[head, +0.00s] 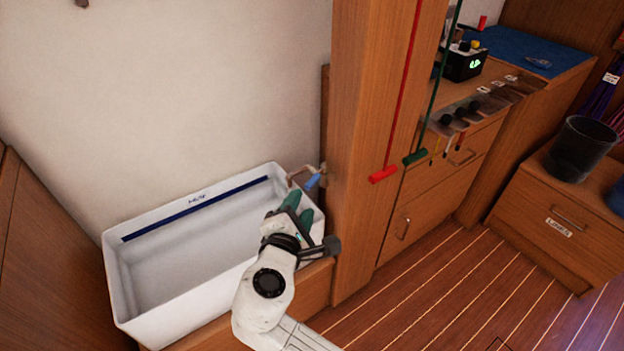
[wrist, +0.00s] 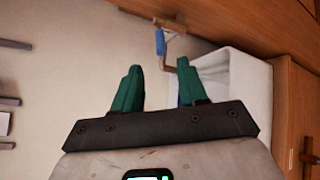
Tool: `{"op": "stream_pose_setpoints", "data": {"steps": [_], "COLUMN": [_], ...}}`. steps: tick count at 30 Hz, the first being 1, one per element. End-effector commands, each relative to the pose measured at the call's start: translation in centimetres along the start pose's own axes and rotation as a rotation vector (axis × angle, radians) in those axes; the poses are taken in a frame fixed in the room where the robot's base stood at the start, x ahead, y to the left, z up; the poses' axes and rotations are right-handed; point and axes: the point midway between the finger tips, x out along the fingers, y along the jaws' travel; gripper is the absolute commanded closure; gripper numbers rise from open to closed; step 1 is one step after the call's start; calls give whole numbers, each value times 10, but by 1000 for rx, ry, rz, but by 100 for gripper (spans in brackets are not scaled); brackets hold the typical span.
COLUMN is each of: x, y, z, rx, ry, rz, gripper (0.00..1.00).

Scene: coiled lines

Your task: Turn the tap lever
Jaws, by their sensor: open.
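The tap is a brass-coloured spout with a blue lever (head: 313,181), fixed on the side of the wooden post above the right end of the white basin (head: 135,290). In the wrist view the blue lever (wrist: 160,42) shows ahead of my fingers, with the spout reaching down from it. My gripper (head: 297,205) has green fingers and is above the basin's right end, just below and left of the lever. In the wrist view my gripper (wrist: 158,85) is open with nothing between the fingers. The fingers look apart from the lever.
The wooden post (head: 365,130) stands right of the tap, with a red handle (head: 383,174) and a green handle (head: 415,157) hanging on lines. Wooden drawers (head: 440,195) and a dark bin (head: 580,150) are farther right. The striped floor (head: 440,290) is clear.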

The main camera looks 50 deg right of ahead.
Motion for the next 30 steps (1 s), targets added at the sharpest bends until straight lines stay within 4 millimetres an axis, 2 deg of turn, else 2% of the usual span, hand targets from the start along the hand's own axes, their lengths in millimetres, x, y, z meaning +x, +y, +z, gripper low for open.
{"op": "stream_pose_setpoints", "data": {"steps": [5,12,18,23,30], "x": [21,65,93,104,106], "y": [-1,-2,-2,-1,-1], "z": [0,0,0,1,1], "rx": [-1,2,2,1,2], "ry": [-4,-4,-3,-2,-1], "rz": [-2,-3,-2,-3,-2], "gripper": [58,58,58,58,58]}}
